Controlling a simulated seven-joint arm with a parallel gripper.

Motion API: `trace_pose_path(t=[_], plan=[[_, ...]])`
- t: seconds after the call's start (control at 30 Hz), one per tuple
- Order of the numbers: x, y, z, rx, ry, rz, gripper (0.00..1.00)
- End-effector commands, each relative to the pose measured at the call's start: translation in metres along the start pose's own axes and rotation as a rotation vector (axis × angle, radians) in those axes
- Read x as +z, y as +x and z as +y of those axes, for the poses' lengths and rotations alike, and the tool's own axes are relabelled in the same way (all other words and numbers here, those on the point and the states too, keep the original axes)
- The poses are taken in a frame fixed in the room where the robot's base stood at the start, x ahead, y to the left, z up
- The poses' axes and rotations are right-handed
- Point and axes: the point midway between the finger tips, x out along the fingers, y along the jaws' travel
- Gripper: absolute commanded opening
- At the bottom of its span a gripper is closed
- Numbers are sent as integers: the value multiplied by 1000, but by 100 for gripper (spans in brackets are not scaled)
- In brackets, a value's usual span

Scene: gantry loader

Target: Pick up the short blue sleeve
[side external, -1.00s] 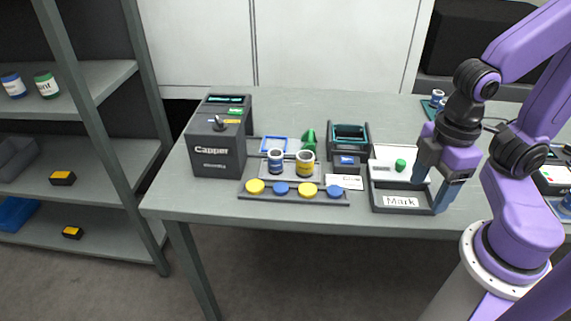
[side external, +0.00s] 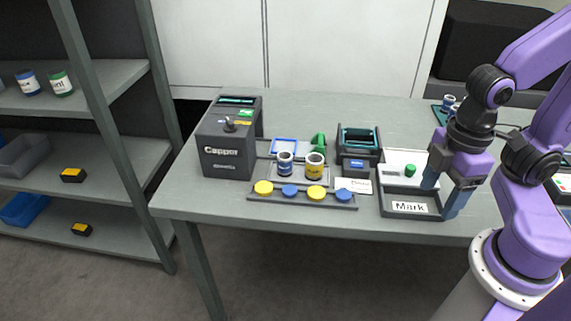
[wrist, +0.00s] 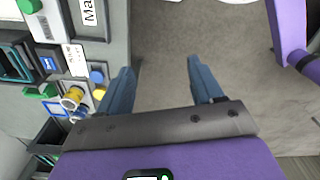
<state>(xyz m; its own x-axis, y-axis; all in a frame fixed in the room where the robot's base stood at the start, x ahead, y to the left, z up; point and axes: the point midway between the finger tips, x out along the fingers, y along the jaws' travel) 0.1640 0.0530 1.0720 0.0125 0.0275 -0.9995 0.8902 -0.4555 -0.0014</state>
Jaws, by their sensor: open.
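A low blue square frame (side external: 285,146) lies on the table behind the jars; it looks like the short blue sleeve, though I cannot be sure. It also shows at the left of the wrist view (wrist: 55,107). My gripper (side external: 438,203) is open and empty at the right front of the table, by the tray marked Mark (side external: 410,208), well to the right of the blue frame. In the wrist view my gripper (wrist: 160,64) has its fingers apart, with only floor between them.
A blue-labelled jar (side external: 285,164) and a yellow-labelled jar (side external: 315,167) stand in front of the blue frame. A green piece (side external: 319,142) is at its right. The Capper machine (side external: 226,150) stands at its left. Blue and yellow caps line the front rack (side external: 325,206).

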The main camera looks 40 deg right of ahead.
Motion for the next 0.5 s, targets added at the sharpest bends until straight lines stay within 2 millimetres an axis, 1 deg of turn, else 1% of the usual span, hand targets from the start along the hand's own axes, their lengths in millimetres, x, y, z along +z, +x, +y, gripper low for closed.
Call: trace_pose_path(t=[0.1, 0.13, 0.4, 0.5], plan=[[0, 0, 0, 0, 0, 0, 66], [0, 0, 0, 0, 0, 0, 74], [0, 0, 0, 0, 0, 0, 74], [-6, -2, 3, 0, -5, -1, 74]])
